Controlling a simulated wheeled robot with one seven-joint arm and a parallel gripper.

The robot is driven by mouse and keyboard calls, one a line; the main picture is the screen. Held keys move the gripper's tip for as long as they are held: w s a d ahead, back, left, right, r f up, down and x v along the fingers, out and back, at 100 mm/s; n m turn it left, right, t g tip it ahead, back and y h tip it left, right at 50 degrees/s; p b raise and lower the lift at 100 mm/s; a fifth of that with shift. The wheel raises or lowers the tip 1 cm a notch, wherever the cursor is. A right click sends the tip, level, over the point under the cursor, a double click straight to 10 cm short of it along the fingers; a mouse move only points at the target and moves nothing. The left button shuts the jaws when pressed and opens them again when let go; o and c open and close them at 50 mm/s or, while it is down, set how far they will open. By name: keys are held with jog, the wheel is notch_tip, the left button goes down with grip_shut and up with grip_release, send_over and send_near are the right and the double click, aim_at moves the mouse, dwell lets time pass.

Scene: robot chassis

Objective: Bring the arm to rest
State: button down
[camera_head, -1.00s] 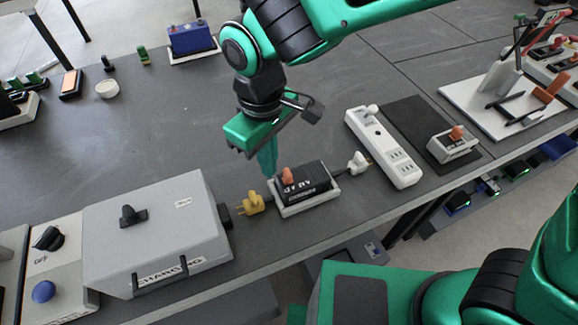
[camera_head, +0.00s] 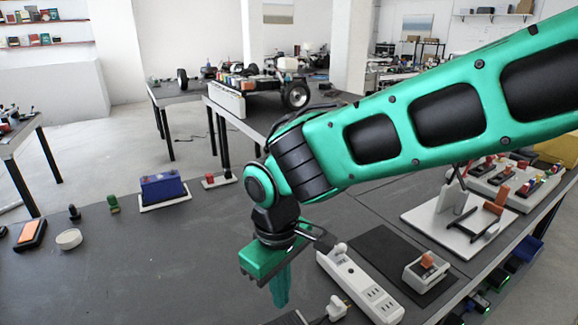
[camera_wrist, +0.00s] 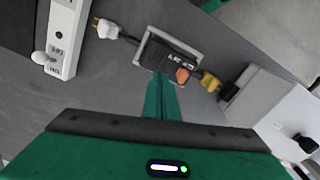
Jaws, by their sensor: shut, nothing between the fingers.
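My gripper (camera_head: 281,289) points down over the dark grey bench (camera_head: 130,270) in the head view. Its green fingers are together with nothing between them. In the wrist view my gripper (camera_wrist: 161,84) shows its closed fingertips near the edge of a black charger block in a pale tray (camera_wrist: 140,57). The black block (camera_wrist: 170,58) carries an orange switch. I cannot tell the exact height of the fingers above the bench. My green arm (camera_head: 400,125) reaches in from the right of the head view.
A white power strip (camera_head: 352,284) lies right of the gripper, beside a black mat (camera_head: 375,250) with a small switch box (camera_head: 426,270). A blue box (camera_head: 163,188) stands at the back left. A grey box (camera_wrist: 255,92) is right of the block. The bench's left middle is clear.

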jog(key=w+d+r+m, duration=0.2)
jog(key=d+m, duration=0.2)
jog(key=d, duration=0.8)
jog(key=w+d+r+m, duration=0.1)
jog(key=d+m, duration=0.2)
jog(key=d, duration=1)
jog(key=s+d+m, duration=0.9)
jog(key=s+d, duration=0.5)
jog(key=d, duration=0.3)
jog(key=shift+s+d+f, duration=0.15)
jog(key=shift+d, duration=0.25)
jog(key=shift+w+f, duration=0.25)
jog(key=shift+w, duration=0.4)
